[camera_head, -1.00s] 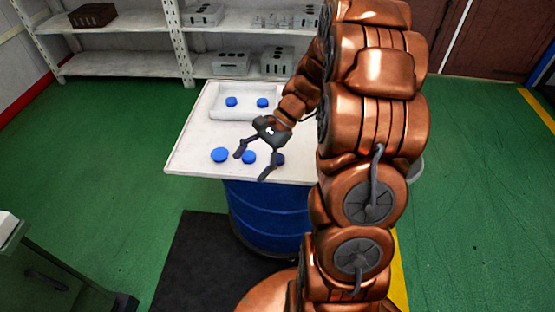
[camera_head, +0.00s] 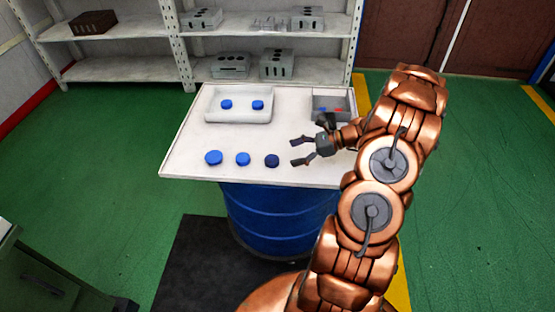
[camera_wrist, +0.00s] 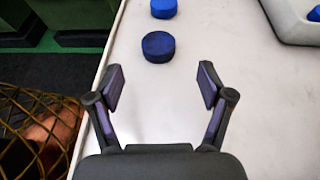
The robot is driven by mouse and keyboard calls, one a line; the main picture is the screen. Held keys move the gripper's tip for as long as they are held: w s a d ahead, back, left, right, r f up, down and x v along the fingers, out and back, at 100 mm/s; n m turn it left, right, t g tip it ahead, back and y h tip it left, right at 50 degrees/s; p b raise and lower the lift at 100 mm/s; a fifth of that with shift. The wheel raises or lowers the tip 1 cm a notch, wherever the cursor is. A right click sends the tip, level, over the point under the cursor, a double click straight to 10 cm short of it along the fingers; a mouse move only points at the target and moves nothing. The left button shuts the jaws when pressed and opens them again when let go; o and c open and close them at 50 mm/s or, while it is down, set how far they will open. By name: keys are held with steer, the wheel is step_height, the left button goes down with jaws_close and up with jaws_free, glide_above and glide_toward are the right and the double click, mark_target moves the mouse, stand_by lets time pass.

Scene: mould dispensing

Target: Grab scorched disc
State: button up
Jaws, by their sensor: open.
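Three blue discs lie in a row near the front of the white tabletop. The right one, the scorched disc (camera_head: 272,160), is darker than the middle disc (camera_head: 242,159) and the left disc (camera_head: 213,157). In the wrist view the scorched disc (camera_wrist: 158,47) lies just beyond my fingertips, roughly centred between them, with a brighter blue disc (camera_wrist: 164,8) behind it. My gripper (camera_head: 295,152) is open and empty, to the right of the scorched disc and pointing left towards it. It also shows in the wrist view (camera_wrist: 160,88), fingers spread and apart from the disc.
A white tray (camera_head: 238,117) with two blue discs stands at the back of the table (camera_head: 185,140). A mesh basket (camera_wrist: 40,130) shows at the left of the wrist view, beside the table edge.

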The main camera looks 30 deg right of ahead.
mark_target(271, 159)
steer(key=p+x, duration=0.1)
steer(key=x, duration=0.6)
steer(key=shift+a+p, duration=0.25)
steer(key=shift+p, duration=0.15)
steer(key=c, duration=1.2)
steer(key=shift+r, duration=0.1)
steer(key=shift+c, duration=0.2)
